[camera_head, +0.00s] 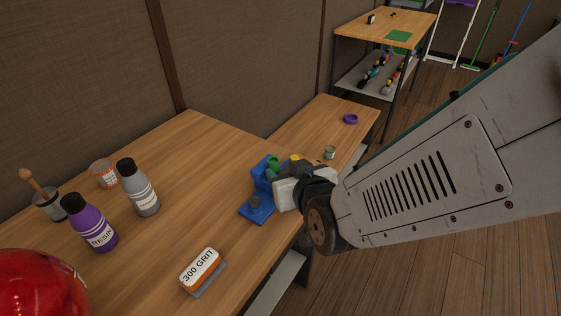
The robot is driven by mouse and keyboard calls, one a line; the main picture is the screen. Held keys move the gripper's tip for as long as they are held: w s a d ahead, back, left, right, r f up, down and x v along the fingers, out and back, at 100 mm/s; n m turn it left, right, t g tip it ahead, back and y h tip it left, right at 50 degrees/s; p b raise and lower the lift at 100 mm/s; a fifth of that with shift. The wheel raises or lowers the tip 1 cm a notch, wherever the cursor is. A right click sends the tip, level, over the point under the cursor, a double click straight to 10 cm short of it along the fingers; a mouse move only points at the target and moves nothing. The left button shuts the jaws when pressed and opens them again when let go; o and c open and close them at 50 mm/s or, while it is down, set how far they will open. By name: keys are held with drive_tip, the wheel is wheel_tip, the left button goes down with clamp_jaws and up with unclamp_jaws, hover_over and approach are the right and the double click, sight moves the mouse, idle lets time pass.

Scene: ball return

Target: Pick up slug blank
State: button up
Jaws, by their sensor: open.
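My gripper (284,190) reaches in from the right, over the right edge of the wooden workbench (215,165). It is open, and its fingertips are mostly hidden by the wrist and the objects around it. Right beside it stands a blue fixture (257,212) with a flat base and an upright back. A small grey round piece (255,203) sits on its base. A green rounded piece (272,163) and a yellow piece (295,158) show behind the gripper. I cannot tell which of these small pieces is the slug blank, or whether the gripper touches any.
A sanding block marked 300 GRIT (201,268) lies near the front edge. A purple resin bottle (90,223), a grey bottle (138,190), cups and a glossy red ball (38,284) stand left. A purple ring (350,119) and a small green-rimmed cup (329,153) lie beyond. The bench middle is clear.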

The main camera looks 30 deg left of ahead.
sight(275, 162)
drive_tip(key=x, duration=0.8)
drive_tip(key=shift+f, duration=0.2)
drive_tip(key=c, duration=1.1)
